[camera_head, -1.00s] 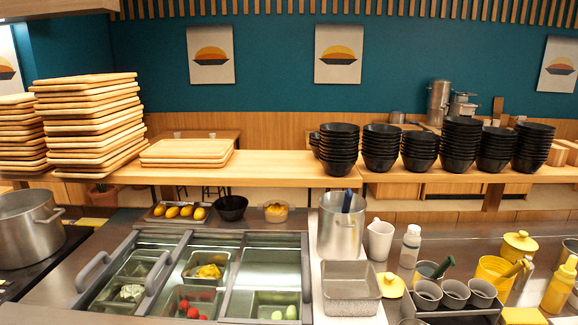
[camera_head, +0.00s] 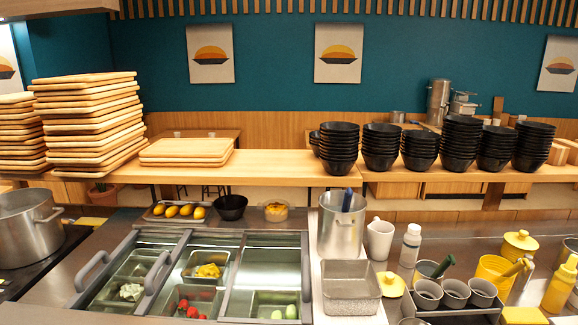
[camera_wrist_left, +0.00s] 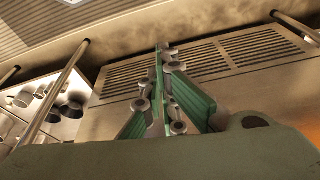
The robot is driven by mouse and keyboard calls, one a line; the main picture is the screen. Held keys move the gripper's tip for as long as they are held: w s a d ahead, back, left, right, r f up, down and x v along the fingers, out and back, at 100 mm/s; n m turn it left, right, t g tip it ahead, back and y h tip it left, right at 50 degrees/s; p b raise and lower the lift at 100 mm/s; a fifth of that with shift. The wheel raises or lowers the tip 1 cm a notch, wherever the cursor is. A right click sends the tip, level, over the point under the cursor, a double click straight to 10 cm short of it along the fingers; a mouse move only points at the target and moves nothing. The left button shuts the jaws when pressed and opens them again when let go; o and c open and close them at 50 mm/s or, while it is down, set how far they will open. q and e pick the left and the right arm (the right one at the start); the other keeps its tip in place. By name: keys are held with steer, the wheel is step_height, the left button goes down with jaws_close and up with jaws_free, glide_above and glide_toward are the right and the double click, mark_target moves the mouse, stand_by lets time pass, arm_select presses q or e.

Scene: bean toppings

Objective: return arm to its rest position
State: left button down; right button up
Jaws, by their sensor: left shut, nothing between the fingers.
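My left gripper (camera_wrist_left: 162,65) shows in the left wrist view, with its green-lined fingers shut together and nothing between them. It points at a beige surface with dark slatted vents (camera_wrist_left: 205,58), apart from the counter items. Neither arm shows in the head view. My right gripper is in no view.
The counter holds a sunken topping unit (camera_head: 235,260) with food pans, a steel pot (camera_head: 341,222), a grey pan (camera_head: 350,287) and a large pot (camera_head: 28,226) at left. The shelf (camera_head: 275,168) behind carries stacked wooden trays (camera_head: 92,120) and black bowls (camera_head: 380,147).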

arm_select(q)
step_height(320, 180, down, 13)
steer(key=s, duration=0.3)
steer(key=s+a+f+g, duration=0.2)
steer(key=s+a+f, duration=0.1)
steer(key=s+f, duration=1.3)
steer(key=shift+s+f+b, duration=0.2)
steer(key=shift+f+b, duration=0.2)
steer(key=shift+f, duration=0.35)
steer(key=shift+a, duration=0.1)
